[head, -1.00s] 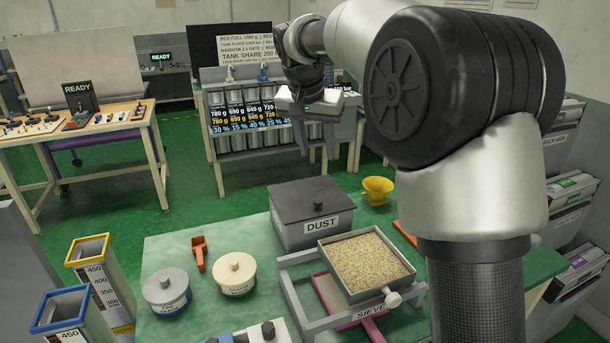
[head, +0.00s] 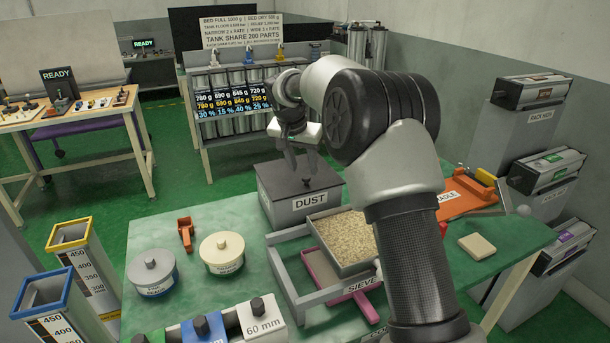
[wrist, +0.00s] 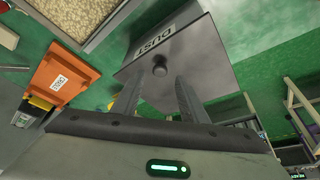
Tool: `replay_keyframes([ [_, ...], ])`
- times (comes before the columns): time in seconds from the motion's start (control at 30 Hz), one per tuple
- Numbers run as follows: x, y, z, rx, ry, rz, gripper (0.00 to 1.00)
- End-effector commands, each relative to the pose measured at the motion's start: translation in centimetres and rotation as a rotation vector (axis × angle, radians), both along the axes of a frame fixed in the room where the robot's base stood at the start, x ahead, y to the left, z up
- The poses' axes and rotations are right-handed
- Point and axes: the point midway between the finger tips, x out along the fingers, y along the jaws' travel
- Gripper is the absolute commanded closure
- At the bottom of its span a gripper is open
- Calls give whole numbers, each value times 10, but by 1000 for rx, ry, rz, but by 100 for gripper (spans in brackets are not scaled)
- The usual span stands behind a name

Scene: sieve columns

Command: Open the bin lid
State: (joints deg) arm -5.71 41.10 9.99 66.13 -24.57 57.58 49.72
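The grey dust bin (head: 296,203), labelled DUST, stands on the green table, its flat dark lid (head: 285,178) closed. A small dark knob (head: 307,182) sits on the lid. My gripper (head: 303,168) is above the lid, pointing down. In the wrist view my gripper (wrist: 156,80) is open and empty. The lid's knob (wrist: 160,69) shows between and just beyond the fingertips. I cannot tell exactly how high the fingertips are above it.
The sieve frame (head: 290,265) with its tray of grains (head: 345,240) stands close in front of the bin. Two round lidded pots (head: 221,252) and an orange scoop (head: 185,232) are left. An orange tray (head: 462,198) lies right. My arm crosses above the table's right half.

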Motion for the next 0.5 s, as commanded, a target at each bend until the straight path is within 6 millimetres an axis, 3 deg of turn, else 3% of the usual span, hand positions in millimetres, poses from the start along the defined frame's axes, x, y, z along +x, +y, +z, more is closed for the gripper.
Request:
replay_keyframes([
  [0.2,10,-5,-28,0,0,-1,60],
  [0.5,13,-7,-34,1,-1,-1,60],
])
